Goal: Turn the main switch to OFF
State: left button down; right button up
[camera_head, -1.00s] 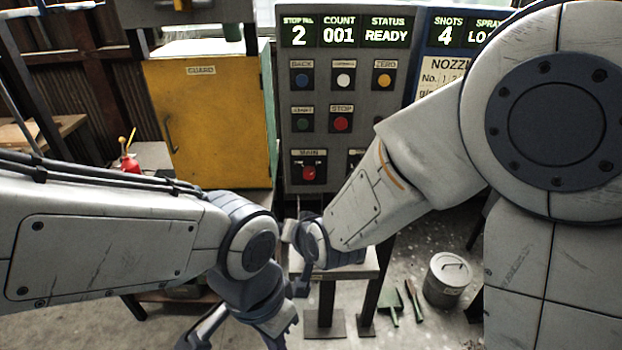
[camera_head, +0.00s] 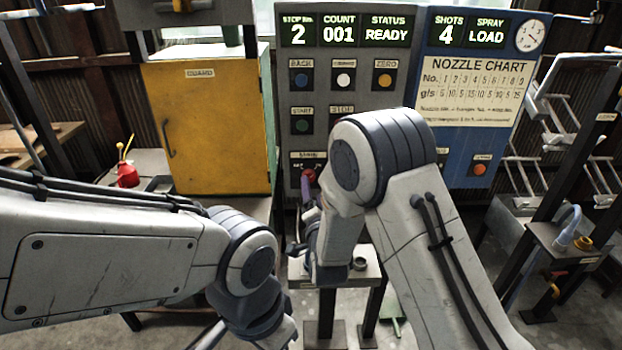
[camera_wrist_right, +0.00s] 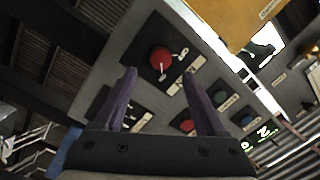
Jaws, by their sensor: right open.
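The main switch (camera_head: 308,175) is a red knob on a dark plate low on the grey control panel (camera_head: 330,70), under a MAIN label. It also shows in the right wrist view (camera_wrist_right: 160,60), just beyond and between my fingertips, with white marks on the plate beside it. My right gripper (camera_head: 308,198) is just below the switch in the head view, partly hidden by its own wrist. In the wrist view its two purple fingers (camera_wrist_right: 158,88) are apart with nothing between them. My left gripper (camera_head: 245,338) is low at the frame's bottom edge, its fingers mostly cut off.
BACK, START and ZERO buttons sit above the switch; my right arm hides part of the panel. A yellow guard cabinet (camera_head: 210,120) stands left, a blue nozzle panel (camera_head: 475,150) right. A small stand (camera_head: 372,272) is below, and hanger racks are at far right.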

aim_at(310, 178)
jog(key=w, duration=0.3)
jog(key=w+p, duration=0.1)
jog(key=w, duration=0.1)
jog(key=shift+a, duration=0.25)
grip_shut()
